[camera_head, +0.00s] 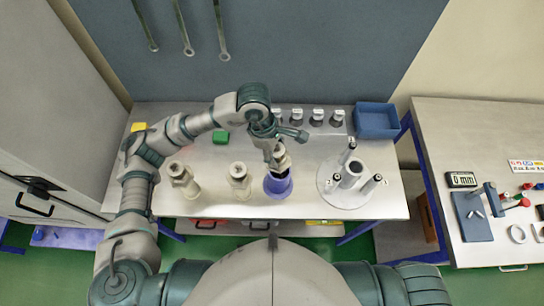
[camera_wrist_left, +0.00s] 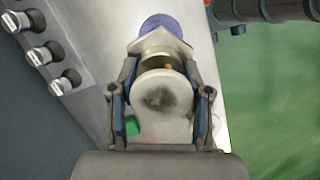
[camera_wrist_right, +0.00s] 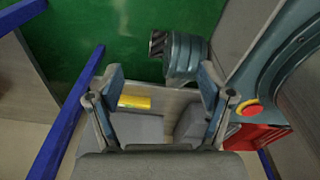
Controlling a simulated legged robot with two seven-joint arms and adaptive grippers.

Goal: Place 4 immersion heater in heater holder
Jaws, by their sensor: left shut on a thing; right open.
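My left gripper (camera_head: 274,150) is shut on a pale immersion heater (camera_wrist_left: 163,93) with a round cap and a hexagonal flange. The held heater is over a purple holder (camera_head: 278,187), which also shows beyond the flange in the left wrist view (camera_wrist_left: 162,24). How far it sits inside is hidden. Two similar pale capped pieces, one at the left (camera_head: 183,180) and one in the middle (camera_head: 240,181), stand upright on the table left of the purple holder. My right gripper (camera_wrist_right: 160,85) is open and empty, away from the table objects.
A round stand (camera_head: 335,196) with a central tube and black-topped posts is at the table's right. Several silver-capped pieces (camera_head: 317,117) line the back beside a blue bin (camera_head: 377,121). Green (camera_head: 221,137) and yellow (camera_head: 138,127) blocks lie at the back left. A second table (camera_head: 440,130) stands right.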

